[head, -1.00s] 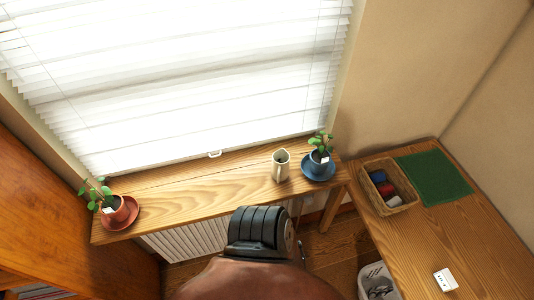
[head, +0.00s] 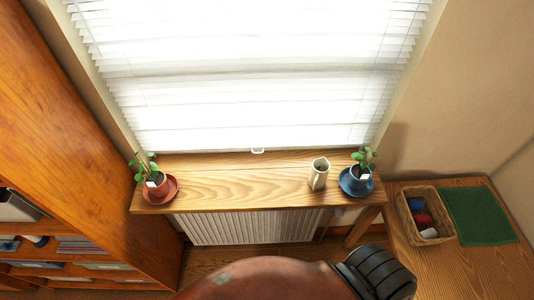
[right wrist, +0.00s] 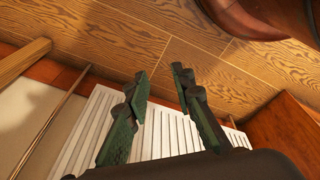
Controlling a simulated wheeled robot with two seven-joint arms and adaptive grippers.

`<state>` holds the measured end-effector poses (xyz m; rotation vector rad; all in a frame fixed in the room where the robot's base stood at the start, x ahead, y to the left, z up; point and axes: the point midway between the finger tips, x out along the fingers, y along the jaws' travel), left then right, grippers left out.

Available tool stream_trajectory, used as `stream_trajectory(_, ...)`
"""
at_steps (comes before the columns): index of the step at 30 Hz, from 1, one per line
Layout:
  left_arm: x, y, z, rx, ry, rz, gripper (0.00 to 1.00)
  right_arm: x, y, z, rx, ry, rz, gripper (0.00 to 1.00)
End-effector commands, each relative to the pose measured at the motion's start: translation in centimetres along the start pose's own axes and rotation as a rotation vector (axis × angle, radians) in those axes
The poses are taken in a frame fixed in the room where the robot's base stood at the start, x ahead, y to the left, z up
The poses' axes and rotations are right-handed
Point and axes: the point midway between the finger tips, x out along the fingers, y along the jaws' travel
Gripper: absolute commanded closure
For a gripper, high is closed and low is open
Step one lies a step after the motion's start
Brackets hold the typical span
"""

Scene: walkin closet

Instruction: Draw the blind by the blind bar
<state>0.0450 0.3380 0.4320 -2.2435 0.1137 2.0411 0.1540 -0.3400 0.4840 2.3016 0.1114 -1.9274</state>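The white slatted blind (head: 240,70) hangs over the bright window and reaches down almost to the wooden shelf. The blind bar (head: 200,151) runs along its bottom edge, just above the back of the shelf. A small pale handle (head: 258,151) sits at the middle of the bar. No gripper touches the bar or the handle in the head view. My right gripper (right wrist: 160,76) shows in the right wrist view with its two dark green fingers apart and nothing between them, in front of the white radiator (right wrist: 165,135). My left gripper is in neither view.
On the wooden shelf (head: 240,185) stand a plant in a red pot (head: 157,186), a cream pitcher (head: 319,174) and a plant in a blue pot (head: 357,178). A wooden bookcase (head: 70,110) is at left. A basket (head: 443,222) and green mat (head: 478,215) lie on the right table.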

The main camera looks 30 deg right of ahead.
Motion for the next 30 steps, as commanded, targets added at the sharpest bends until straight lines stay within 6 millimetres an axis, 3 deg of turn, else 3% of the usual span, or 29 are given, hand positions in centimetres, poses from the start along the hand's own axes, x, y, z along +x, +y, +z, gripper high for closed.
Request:
stream_trajectory(1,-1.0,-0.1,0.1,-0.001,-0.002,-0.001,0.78,-2.6,0.8,-3.2,-0.003,0.029,0.012,0.77)
stream_trajectory(3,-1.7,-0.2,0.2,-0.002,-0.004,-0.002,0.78,-5.9,1.8,-6.9,-0.007,0.057,0.028,0.77)
stream_trajectory(6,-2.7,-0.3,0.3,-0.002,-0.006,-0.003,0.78,-11.4,3.3,-11.7,-0.011,0.095,0.053,0.77)
stream_trajectory(10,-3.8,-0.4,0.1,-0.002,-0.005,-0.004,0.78,-19.0,5.1,-16.4,-0.012,0.141,0.089,0.77)
stream_trajectory(15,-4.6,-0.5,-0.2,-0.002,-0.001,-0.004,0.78,-26.2,6.5,-19.5,-0.012,0.178,0.12,0.77)
stream_trajectory(26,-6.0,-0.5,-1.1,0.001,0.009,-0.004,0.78,-37.8,8.8,-23.0,-0.026,0.256,0.189,0.77)
stream_trajectory(30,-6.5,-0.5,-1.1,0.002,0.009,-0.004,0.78,-42.2,10.8,-25.8,-0.099,0.335,0.28,0.77)
